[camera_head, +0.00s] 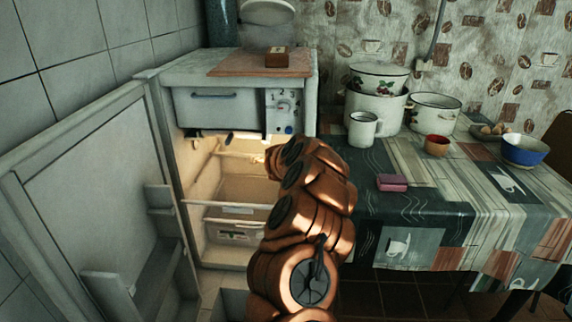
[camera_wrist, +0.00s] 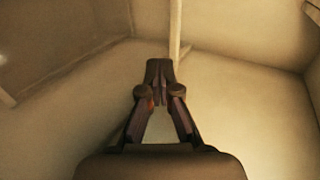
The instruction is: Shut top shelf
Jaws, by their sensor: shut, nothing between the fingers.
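The open fridge (camera_head: 153,90) stands at the left with its lit inside showing. Its top compartment has a grey front panel (camera_head: 225,115) with a blue bar handle (camera_head: 214,96). The panel looks upright across the opening; I cannot tell whether it is fully closed. My arm reaches into the fridge below and right of this panel, and it hides my gripper in the head view. In the wrist view my gripper (camera_wrist: 159,66) is shut and empty, with its tips together in front of pale inner walls. I see no handle in the wrist view.
The large fridge door (camera_head: 95,170) hangs wide open at the left. Wire shelves (camera_head: 225,206) cross the fridge inside. A control dial (camera_head: 283,107) sits right of the panel. The table (camera_head: 430,215) at the right holds enamel pots (camera_head: 374,108), a mug (camera_head: 362,130) and bowls (camera_head: 525,150).

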